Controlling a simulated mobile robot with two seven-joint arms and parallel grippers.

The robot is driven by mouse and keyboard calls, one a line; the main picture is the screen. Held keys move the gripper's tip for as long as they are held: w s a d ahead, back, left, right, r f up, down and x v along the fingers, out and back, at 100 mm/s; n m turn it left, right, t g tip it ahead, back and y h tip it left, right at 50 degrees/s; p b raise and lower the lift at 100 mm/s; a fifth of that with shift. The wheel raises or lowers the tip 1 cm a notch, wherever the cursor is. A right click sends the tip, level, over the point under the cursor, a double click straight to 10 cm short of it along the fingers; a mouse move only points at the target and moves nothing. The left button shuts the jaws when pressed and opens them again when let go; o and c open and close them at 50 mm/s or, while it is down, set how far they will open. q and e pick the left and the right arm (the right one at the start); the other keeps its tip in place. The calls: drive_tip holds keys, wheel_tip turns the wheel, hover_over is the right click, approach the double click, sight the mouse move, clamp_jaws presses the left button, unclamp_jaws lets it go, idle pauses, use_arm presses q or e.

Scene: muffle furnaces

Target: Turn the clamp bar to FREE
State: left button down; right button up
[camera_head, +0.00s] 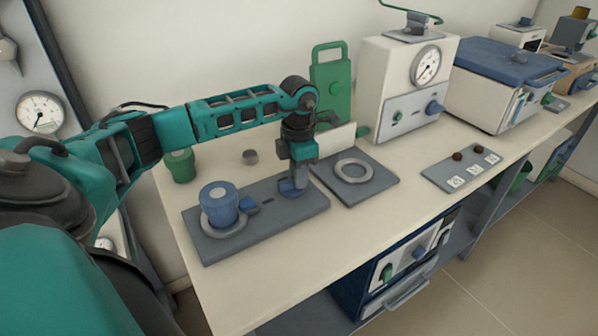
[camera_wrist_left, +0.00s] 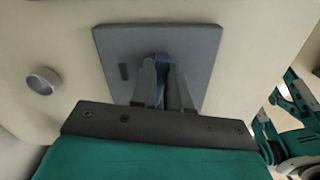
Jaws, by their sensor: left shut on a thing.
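A grey base plate (camera_head: 270,225) lies on the bench. A blue cylinder (camera_head: 220,203) stands in a grey ring at its left end, with a small blue lug beside it. My left gripper (camera_head: 293,178) points down over the plate's right end, shut on a blue part that appears to be the clamp bar (camera_head: 290,190). In the left wrist view the bar (camera_wrist_left: 161,65) shows between the two fingers (camera_wrist_left: 164,85), which hide most of it. No FREE marking can be read. My right gripper is in neither view.
A second grey plate with a ring (camera_head: 375,188) lies just right of the gripper. A green pot (camera_head: 180,166) and a small grey cup (camera_head: 250,157) stand behind. A white furnace with a dial (camera_head: 400,90) stands at the back.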

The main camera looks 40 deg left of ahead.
use_arm(q)
drive_tip(key=shift+a+n+p, duration=0.15)
drive_tip(key=shift+n+p, duration=0.15)
drive_tip(key=shift+n, duration=0.8)
drive_tip(key=shift+w, duration=0.1)
drive_tip(key=c, duration=1.1)
unclamp_jaws()
drive_tip(key=shift+r, duration=0.15)
wheel_tip(320, 180, up, 13)
drive_tip(key=shift+p, duration=0.3)
drive_tip(key=shift+f, duration=0.2)
